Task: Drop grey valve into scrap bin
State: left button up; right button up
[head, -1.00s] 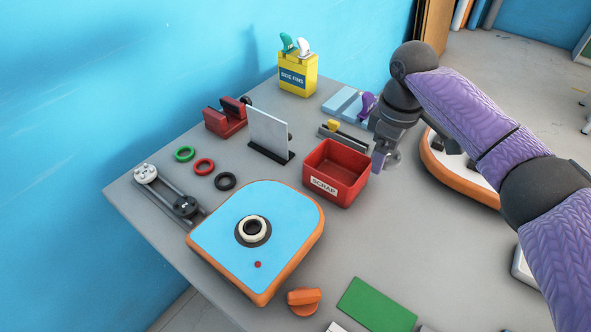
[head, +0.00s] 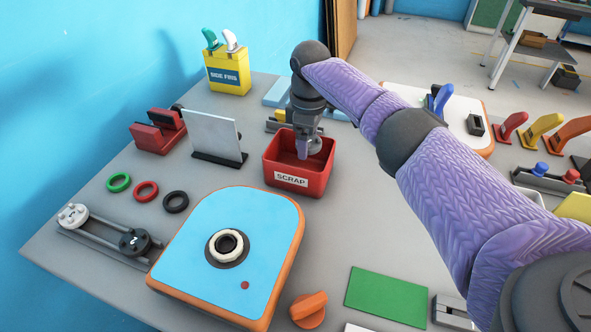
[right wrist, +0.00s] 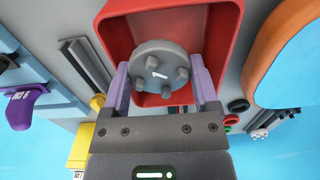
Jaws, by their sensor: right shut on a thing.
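The grey valve (right wrist: 158,65) is a round disc with studs and a white mark, seen in the right wrist view between the two purple fingers of my right gripper (right wrist: 161,80). The gripper is shut on it. The red scrap bin (head: 316,182) stands on the table with a SCRAP label on its front. In the head view my right gripper (head: 303,150) points down over the bin's opening, and the valve is hidden there. In the right wrist view the bin's red wall (right wrist: 222,35) surrounds the valve. My left gripper is not in view.
A blue-topped board (head: 200,230) with an orange edge lies in front of the bin. A mirror-like upright plate (head: 213,137) stands left of it. A rail holds a white valve (head: 73,215) and a dark valve (head: 134,242). A yellow side-fins box (head: 228,75) is behind.

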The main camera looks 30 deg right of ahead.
jog(key=shift+r, duration=0.1)
jog(key=o, duration=1.1)
jog(key=shift+r, duration=0.2)
notch_tip(320, 180, up, 9)
jog(key=p, duration=0.3)
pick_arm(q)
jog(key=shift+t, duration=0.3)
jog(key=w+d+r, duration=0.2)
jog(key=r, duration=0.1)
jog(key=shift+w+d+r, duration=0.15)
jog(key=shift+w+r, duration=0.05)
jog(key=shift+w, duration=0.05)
pick_arm(e)
jog(key=shift+r, duration=0.25)
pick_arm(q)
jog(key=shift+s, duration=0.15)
